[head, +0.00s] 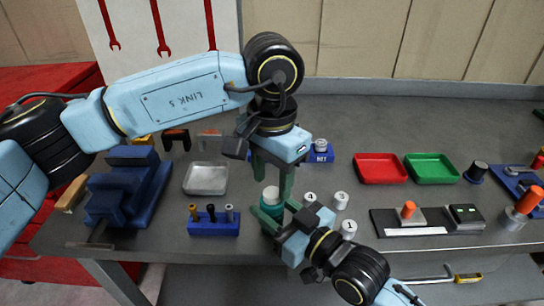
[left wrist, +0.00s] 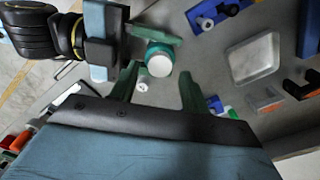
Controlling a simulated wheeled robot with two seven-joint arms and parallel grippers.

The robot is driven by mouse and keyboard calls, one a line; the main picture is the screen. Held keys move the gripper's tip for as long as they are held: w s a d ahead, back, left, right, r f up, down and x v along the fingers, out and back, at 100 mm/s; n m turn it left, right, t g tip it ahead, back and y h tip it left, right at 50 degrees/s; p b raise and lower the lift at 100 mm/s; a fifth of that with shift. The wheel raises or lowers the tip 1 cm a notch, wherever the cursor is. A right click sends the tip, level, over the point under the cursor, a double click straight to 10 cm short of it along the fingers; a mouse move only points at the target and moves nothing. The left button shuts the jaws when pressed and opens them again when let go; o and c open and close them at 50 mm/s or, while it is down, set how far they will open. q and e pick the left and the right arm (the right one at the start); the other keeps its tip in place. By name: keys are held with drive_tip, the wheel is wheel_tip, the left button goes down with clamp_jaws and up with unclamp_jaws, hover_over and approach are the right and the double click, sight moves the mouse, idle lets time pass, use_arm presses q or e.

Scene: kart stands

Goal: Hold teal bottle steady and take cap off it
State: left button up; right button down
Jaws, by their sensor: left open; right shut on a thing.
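The teal bottle (head: 267,209) stands upright near the front of the bench, with a pale cap (head: 270,194) on top. My right gripper (head: 273,213) is shut on the bottle's body from the front right. My left gripper (head: 272,187) points down just above the bottle and is open, its green fingers apart near the cap. In the left wrist view, the white cap (left wrist: 159,65) shows beyond the open fingers of my left gripper (left wrist: 157,78), with a little of the teal bottle (left wrist: 157,48) around it. The bottle's lower part is hidden by my right gripper.
Several white-grey cylinders (head: 341,200) stand just right of the bottle. A blue holder (head: 213,228) with small pegs and a metal tray (head: 205,179) lie to the left, beside a blue stepped block (head: 130,185). Red (head: 380,168) and green (head: 431,168) trays lie at the right.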

sight(270, 194)
use_arm(q)
drive_tip(key=shift+f, duration=1.25)
